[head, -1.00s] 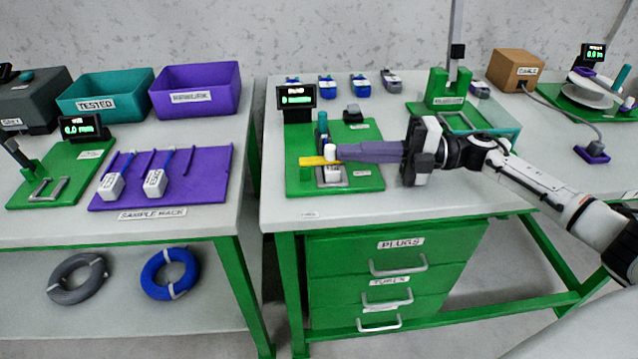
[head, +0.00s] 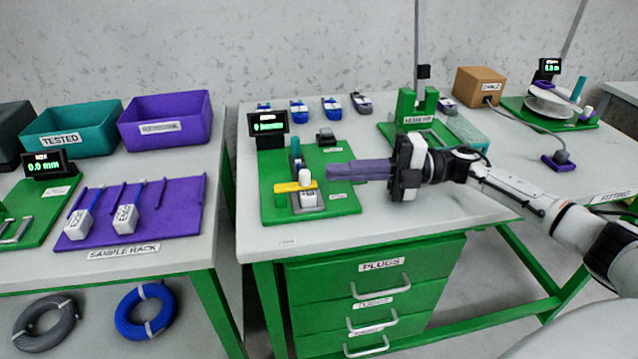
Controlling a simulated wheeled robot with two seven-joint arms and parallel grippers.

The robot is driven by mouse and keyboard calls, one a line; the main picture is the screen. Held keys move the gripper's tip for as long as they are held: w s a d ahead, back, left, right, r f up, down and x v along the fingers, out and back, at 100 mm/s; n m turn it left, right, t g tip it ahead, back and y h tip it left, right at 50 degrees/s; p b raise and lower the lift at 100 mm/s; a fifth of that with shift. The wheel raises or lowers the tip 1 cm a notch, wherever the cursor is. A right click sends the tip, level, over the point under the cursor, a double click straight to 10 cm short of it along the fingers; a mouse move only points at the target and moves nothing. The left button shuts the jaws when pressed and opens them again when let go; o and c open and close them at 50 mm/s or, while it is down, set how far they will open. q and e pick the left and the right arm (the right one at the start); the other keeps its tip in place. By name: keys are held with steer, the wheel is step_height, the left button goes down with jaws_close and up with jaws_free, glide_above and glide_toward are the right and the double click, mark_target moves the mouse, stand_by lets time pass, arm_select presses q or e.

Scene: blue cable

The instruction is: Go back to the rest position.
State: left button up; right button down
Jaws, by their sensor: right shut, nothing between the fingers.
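My right gripper (head: 332,173) reaches in from the right over the middle bench (head: 350,230). Its long purple fingers point left and are shut with nothing between them. The fingertips are a little right of the small yellow, white and grey fixture (head: 308,197) on the green board (head: 267,208), apart from it as far as I can tell. My left gripper is not in view.
The left bench holds the purple sample rack (head: 185,215), a teal tested bin (head: 70,132) and a purple bin (head: 165,122). A green stand (head: 416,105) is behind my right arm. A cardboard box (head: 480,86) and a cable reel (head: 551,103) stand at the right.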

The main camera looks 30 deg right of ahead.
steer(key=v, duration=0.7)
steer(key=shift+s+d, duration=0.15)
steer(key=shift+d, duration=0.1)
steer(key=shift+r, duration=0.1)
